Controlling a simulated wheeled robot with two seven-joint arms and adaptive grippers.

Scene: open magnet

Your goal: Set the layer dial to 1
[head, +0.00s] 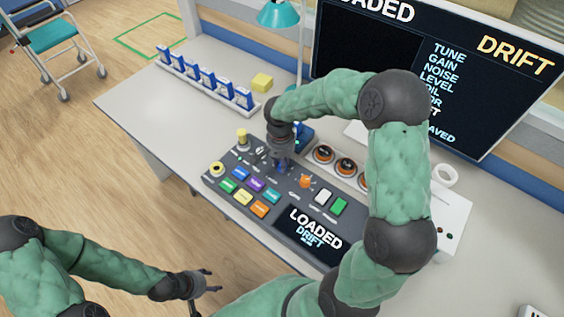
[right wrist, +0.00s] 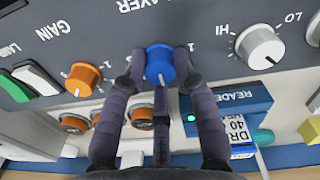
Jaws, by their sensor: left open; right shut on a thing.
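The blue layer dial (right wrist: 159,63) sits on the dark control panel (right wrist: 205,15), under upside-down lettering of which "AYER" shows in the right wrist view. My right gripper (right wrist: 160,72) is shut on this dial, one finger on each side. A white pointer mark shows on the dial's lower side in that view. The scale digits around it are partly hidden by the fingers, so I cannot tell the setting. In the head view, my right gripper (head: 281,165) hides most of the dial. My left gripper (head: 207,284) is open and empty, off the desk's front edge.
An orange gain dial (right wrist: 83,78) and a white HI/LO dial (right wrist: 260,47) flank the blue one. A blue reader (right wrist: 228,108) is close to the fingers. The panel's screen (head: 310,232) reads LOADED DRIFT. Coloured buttons (head: 256,184) fill the panel's left.

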